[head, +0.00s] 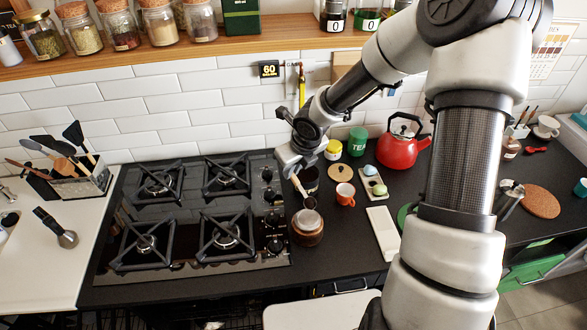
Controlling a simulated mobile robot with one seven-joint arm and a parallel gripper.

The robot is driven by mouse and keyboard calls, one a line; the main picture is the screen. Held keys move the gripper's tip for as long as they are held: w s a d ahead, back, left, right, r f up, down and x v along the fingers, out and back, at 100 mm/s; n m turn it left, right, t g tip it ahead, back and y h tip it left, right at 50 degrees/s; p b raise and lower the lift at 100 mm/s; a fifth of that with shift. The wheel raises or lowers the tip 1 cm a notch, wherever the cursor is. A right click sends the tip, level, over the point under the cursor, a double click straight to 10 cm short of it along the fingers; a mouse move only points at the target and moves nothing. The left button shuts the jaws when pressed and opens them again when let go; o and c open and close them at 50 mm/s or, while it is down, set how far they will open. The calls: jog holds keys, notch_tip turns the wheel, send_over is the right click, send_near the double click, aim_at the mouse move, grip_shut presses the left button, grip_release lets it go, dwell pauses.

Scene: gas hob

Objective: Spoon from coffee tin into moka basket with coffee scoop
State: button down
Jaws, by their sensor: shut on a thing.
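My gripper (295,168) is shut on the handle of the coffee scoop (299,187). The scoop slants down to the right, with its bowl (310,203) low and just above or behind a silver round piece (307,219) that looks like the moka basket. This piece sits in a brown round holder (308,239) right of the hob. A dark open tin (310,174), which looks like the coffee tin, stands just behind the scoop, partly hidden by my gripper and the scoop. I cannot tell whether the scoop holds coffee or touches anything.
The gas hob (182,240) lies left. My arm covers the right middle.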

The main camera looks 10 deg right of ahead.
jog(key=shift+a+h, duration=0.25)
jog(key=shift+h, duration=0.05)
jog(key=shift+s+f+t+h, duration=0.1)
jog(key=shift+f+t+h, duration=0.2)
jog(key=shift+a+f+m+t+h+b, duration=0.2)
jog(key=shift+f+m+t+h+b, duration=0.2)
jog(key=shift+h, duration=0.3)
